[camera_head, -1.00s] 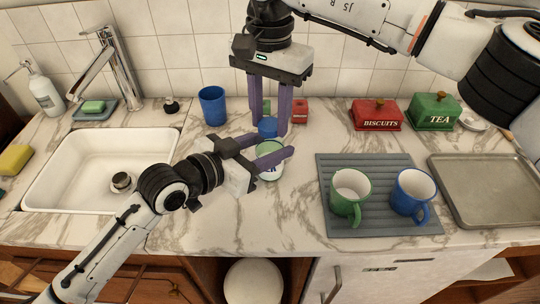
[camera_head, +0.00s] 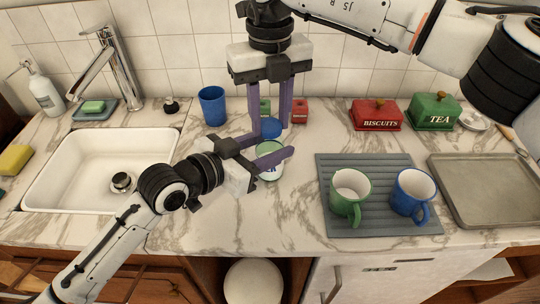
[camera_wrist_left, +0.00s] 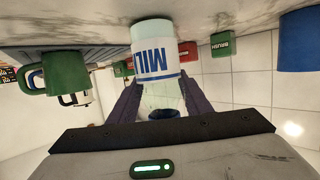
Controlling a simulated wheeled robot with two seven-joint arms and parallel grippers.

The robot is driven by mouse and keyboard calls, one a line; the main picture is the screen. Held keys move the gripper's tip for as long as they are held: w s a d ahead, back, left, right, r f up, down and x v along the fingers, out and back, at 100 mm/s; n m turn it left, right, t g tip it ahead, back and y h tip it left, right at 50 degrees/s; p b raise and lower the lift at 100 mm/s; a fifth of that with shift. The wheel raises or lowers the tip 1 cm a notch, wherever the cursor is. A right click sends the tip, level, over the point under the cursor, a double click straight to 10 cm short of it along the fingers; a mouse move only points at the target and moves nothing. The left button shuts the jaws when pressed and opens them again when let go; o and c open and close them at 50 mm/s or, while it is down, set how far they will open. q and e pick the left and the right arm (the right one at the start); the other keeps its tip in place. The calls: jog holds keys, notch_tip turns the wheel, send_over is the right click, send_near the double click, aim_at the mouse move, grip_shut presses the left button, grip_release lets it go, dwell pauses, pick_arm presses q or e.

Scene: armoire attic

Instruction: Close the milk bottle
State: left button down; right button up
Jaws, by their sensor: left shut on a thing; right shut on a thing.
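The milk bottle (camera_head: 269,172) stands upright on the marble counter, pale green-white with blue lettering. It shows upside down in the left wrist view (camera_wrist_left: 154,62). My left gripper (camera_head: 275,145) comes in from the left and is shut on the bottle's upper part, one finger on each side. My right gripper (camera_head: 270,132) points down from above, shut on the blue cap (camera_head: 270,127) between its fingers. The cap is over the bottle's mouth, and a blue part also shows there in the left wrist view (camera_wrist_left: 167,113). I cannot tell whether the cap is seated.
A blue cup (camera_head: 212,106) stands behind and left, and the sink (camera_head: 60,190) is at the left. A grey mat (camera_head: 383,222) with a green mug (camera_head: 349,196) and a blue mug (camera_head: 412,195) lies right. Small green and red containers (camera_head: 300,112) stand behind the right gripper.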

jog(key=m, duration=0.6)
jog(key=shift+m, duration=0.4)
jog(key=m, duration=0.4)
jog(key=shift+a, duration=0.1)
jog(key=m, duration=0.3)
jog(key=o, duration=1.3)
jog(key=shift+c, duration=0.2)
notch_tip(320, 180, up, 12)
